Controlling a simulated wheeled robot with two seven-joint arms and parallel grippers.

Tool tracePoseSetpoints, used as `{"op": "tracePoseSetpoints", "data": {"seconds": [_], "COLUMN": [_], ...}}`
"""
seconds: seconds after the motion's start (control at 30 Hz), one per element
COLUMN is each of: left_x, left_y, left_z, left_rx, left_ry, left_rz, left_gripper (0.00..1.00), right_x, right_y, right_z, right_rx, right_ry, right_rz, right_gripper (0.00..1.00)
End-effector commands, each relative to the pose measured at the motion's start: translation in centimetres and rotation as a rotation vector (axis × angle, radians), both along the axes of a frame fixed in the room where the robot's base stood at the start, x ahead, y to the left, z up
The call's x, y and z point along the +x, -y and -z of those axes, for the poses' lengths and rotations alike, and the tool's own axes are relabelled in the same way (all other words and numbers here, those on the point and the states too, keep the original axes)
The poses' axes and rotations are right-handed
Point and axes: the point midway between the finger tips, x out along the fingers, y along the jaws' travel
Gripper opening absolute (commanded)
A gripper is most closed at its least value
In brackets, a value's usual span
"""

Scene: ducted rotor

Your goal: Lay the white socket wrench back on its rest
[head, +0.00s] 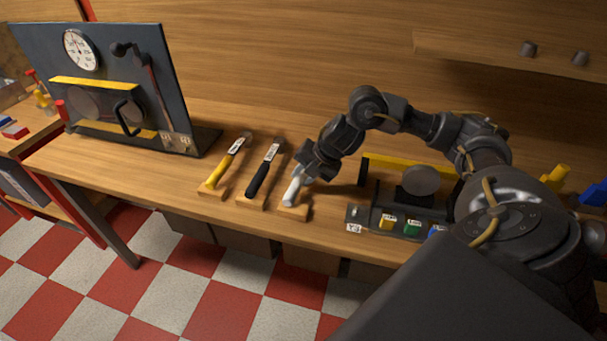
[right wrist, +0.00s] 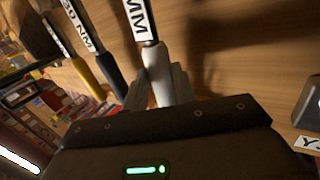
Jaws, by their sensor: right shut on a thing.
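The white socket wrench (head: 292,190) is at the right end of a row of wrenches on the bench, its handle end toward the front edge. Its wooden rest (head: 293,212) shows under the handle's front end; I cannot tell whether the wrench touches it. My right gripper (head: 303,176) is shut on the white wrench and hides its far part in the head view. In the right wrist view the white handle (right wrist: 158,72) runs up between the fingers (right wrist: 160,90) to a label ending in "MM". My left gripper is not in view.
A black-handled wrench (head: 262,174) and a yellow-handled wrench (head: 225,166) lie on wooden rests to the left. A dark panel with a gauge (head: 90,85) stands farther left. A dark fixture with coloured blocks (head: 398,222) sits close on the right.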

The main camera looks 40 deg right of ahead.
Motion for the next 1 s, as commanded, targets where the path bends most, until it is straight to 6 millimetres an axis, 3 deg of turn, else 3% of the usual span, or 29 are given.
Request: {"op": "tracePoseSetpoints", "data": {"seconds": [0.07,0.1,0.3,0.63,1.0], "left_x": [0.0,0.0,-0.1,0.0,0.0], "left_y": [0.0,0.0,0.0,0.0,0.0], "left_z": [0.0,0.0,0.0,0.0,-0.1], "left_rx": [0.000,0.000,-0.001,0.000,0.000], "left_ry": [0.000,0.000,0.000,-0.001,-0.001], "left_rz": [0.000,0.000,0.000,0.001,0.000], "left_gripper": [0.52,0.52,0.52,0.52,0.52], "right_x": [0.1,0.1,0.0,-0.1,-3.2], "right_y": [0.0,0.0,0.0,0.1,1.6], "right_z": [-0.1,-0.1,-0.1,-0.2,-6.1], "right_rx": [0.000,0.000,0.001,0.000,-0.001], "right_ry": [0.002,0.002,0.002,0.000,0.004], "right_rz": [0.000,0.000,0.000,-0.001,-0.002], "right_gripper": [0.00,0.29,0.52,0.52,0.52]}}
